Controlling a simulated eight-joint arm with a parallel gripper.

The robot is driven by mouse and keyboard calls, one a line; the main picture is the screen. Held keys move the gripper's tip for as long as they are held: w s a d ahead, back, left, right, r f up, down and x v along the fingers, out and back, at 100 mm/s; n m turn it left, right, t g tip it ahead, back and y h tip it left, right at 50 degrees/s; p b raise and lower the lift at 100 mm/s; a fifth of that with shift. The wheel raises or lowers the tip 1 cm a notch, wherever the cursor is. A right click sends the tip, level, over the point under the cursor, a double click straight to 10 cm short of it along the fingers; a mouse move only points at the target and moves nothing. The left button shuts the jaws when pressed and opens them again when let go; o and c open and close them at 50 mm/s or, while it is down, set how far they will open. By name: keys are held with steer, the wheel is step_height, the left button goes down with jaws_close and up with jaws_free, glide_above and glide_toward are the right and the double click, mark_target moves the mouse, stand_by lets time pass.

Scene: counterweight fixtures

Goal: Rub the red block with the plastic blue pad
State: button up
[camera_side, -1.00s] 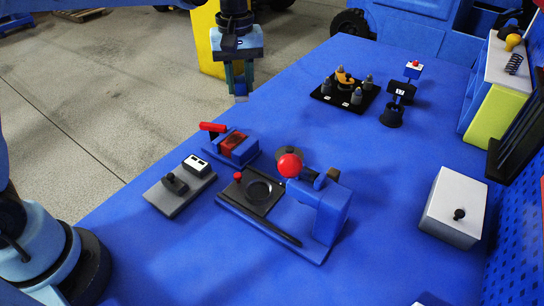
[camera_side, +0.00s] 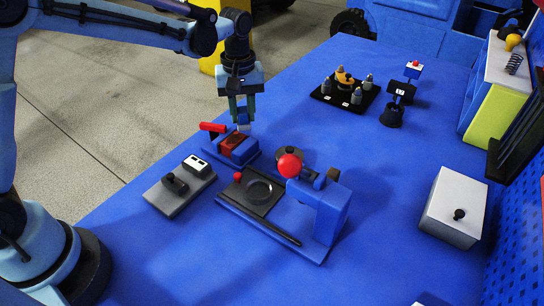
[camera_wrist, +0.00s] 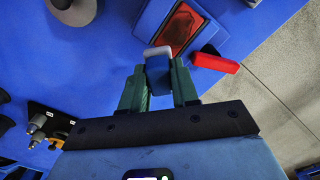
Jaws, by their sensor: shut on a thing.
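A dark red block (camera_side: 232,141) sits in the blue fixture (camera_side: 246,152) near the table's left edge; it also shows in the wrist view (camera_wrist: 181,28). My gripper (camera_side: 242,112) is shut on the small blue pad (camera_wrist: 158,75), which has a pale grey-white end. In the side view the pad (camera_side: 243,126) hangs just above the far end of the fixture. In the wrist view the pad's pale end points toward the red block and lies short of it. The pad appears apart from the block, though the exact gap is hard to tell.
A bright red handle (camera_side: 212,127) sticks out beside the fixture. A grey switch box (camera_side: 180,187) and a blue press with a red ball (camera_side: 289,165) stand nearby. A black tray with several pegs (camera_side: 343,91) is farther back.

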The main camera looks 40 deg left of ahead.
steer(key=shift+f, duration=0.65)
steer(key=shift+s+f, duration=0.1)
steer(key=shift+s, duration=3.7)
steer(key=shift+w, duration=3.75)
steer(key=shift+r, duration=4.05)
steer(key=shift+f, duration=0.1)
